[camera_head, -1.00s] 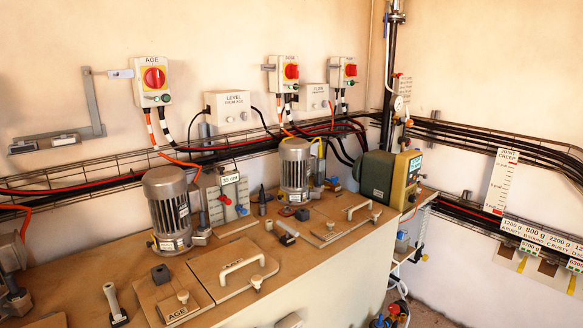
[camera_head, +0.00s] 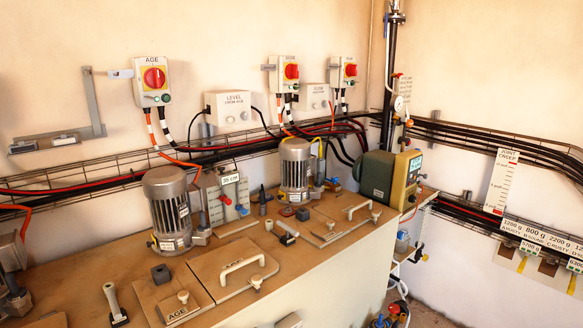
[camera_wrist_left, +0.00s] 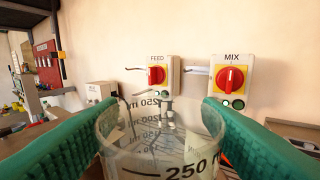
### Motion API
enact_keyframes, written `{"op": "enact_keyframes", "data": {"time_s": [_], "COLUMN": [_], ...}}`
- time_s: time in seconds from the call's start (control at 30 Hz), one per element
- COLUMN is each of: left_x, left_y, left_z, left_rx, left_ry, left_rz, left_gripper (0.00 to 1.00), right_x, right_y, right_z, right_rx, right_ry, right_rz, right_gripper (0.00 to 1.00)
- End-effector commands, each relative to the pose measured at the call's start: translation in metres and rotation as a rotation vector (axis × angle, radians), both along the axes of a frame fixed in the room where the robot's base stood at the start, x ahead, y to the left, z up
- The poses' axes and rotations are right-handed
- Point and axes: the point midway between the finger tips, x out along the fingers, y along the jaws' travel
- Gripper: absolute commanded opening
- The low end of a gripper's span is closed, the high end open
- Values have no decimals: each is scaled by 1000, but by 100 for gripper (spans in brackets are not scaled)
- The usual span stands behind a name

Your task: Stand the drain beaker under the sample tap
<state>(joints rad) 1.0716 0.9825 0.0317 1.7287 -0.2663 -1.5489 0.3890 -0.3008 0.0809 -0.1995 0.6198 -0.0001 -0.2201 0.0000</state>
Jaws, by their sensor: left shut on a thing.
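In the left wrist view my left gripper (camera_wrist_left: 160,110), with green fingers, is shut on a clear beaker (camera_wrist_left: 150,155). One finger is at each side of its wall. The beaker shows dark volume marks, among them 250 ml, and looks empty. Its base is out of the frame, so I cannot tell what is under it. Neither gripper nor the beaker shows in the head view. I cannot say for certain which fitting is the sample tap. A small yellow-handled fitting (camera_head: 424,257) sits low beside the bench's right end.
The bench (camera_head: 110,265) carries motors (camera_head: 168,210), a lidded hatch (camera_head: 235,272) and a green-and-yellow pump (camera_head: 385,178). Switch boxes marked FEED (camera_wrist_left: 157,76) and MIX (camera_wrist_left: 230,78) are on the wall beyond the beaker. Pipes (camera_head: 394,60) rise in the corner.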

Motion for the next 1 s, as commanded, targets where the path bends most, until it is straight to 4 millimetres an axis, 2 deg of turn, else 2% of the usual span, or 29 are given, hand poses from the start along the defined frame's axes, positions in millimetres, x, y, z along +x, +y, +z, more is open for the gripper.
{"op": "enact_keyframes", "data": {"time_s": [0.1, 0.2, 0.4, 0.6, 0.73, 0.87, 1.0], "left_x": [37, 62, 91, 104, 105, 101, 87], "left_y": [-40, -74, -130, -179, -209, -242, -282], "left_z": [-37, -71, -134, -194, -233, -274, -325], "left_rx": [1, 1, 0, -3, -4, -8, -12], "left_ry": [10, 10, 9, 9, 10, 11, 9], "left_rz": [-150, -286, -529, -748, -886, -1030, -1202], "left_gripper": [33, 33, 33, 33, 33, 33, 33], "right_x": [0, 0, 0, 0, 1, 1, 1], "right_y": [1, 1, 1, 2, 2, 2, 2], "right_z": [0, 0, 0, 0, 0, 0, 0], "right_rx": [1, 1, 1, 2, 2, 2, 2], "right_ry": [0, -1, -1, -1, -1, -1, -2], "right_rz": [0, 0, 0, 0, 0, 0, 0], "right_gripper": [36, 36, 36, 36, 36, 36, 36]}}
